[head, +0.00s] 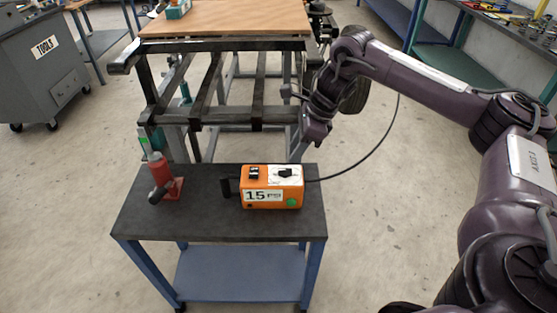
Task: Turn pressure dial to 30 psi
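The orange pressure box (272,187) stands on the dark top of a small blue table. Its front label reads 15 PSI. A black dial (286,173) sits on a white patch on the right of its upper face, with a black switch (254,171) to the left. A green round spot shows at its lower right. My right gripper (302,152) hangs above and just behind the box's right side, apart from the dial. Its fingers are small and dark, so their opening cannot be told. My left gripper is not in view.
A red jack-like tool (162,179) stands on the left of the small table (219,229). A dark metal frame with a wooden top (228,18) stands behind. Floor is clear on both sides.

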